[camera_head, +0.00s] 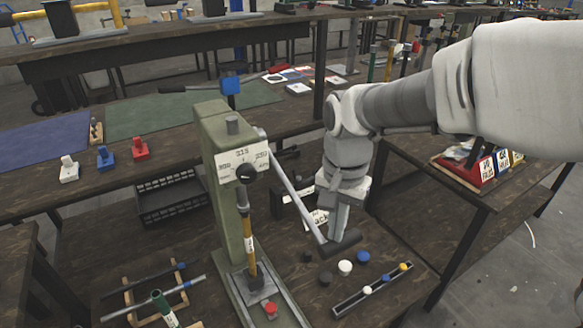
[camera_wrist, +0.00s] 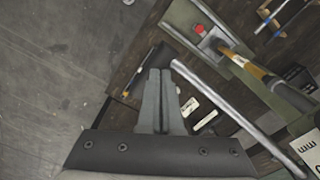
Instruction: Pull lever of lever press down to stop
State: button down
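The green lever press (camera_head: 222,170) stands on the dark bench in the head view, with a white scale label on its head. Its silver lever (camera_head: 293,195) slopes down to the right and ends in a black crosswise grip (camera_head: 341,243). My gripper (camera_head: 337,228) points down just over this grip. In the wrist view the fingers of my gripper (camera_wrist: 160,76) lie together, with nothing visible between them. The black grip (camera_wrist: 153,57) shows just beyond the fingertips, and the silver lever (camera_wrist: 215,95) runs off to the lower right. I cannot tell whether fingertips and grip touch.
Black, white and blue caps (camera_head: 345,267) and a slotted rail (camera_head: 372,289) lie on the bench below the grip. A black crate (camera_head: 172,198) stands left of the press. A red bin (camera_head: 478,168) is on the right table.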

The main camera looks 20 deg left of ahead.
jog(key=shift+f, duration=0.4)
jog(key=shift+w+a+f, duration=0.1)
jog(key=shift+f, duration=0.05)
jog(key=f, duration=0.1)
jog(key=f+b, duration=0.1)
jog(key=a, duration=0.1)
jog(key=shift+w+f+b, duration=0.35)
jog(key=shift+f, duration=0.15)
dwell(0.4)
jog(key=shift+w+a+f+b, duration=0.25)
jog(key=shift+f+b, duration=0.1)
jog(key=shift+f, duration=0.3)
jog(key=shift+w+a+f+b, duration=0.25)
jog(key=shift+f+b, duration=0.05)
jog(key=shift+f, duration=0.35)
jog(key=shift+w+a+f, duration=0.2)
jog(key=shift+a+f, duration=0.05)
jog(key=shift+f, duration=0.4)
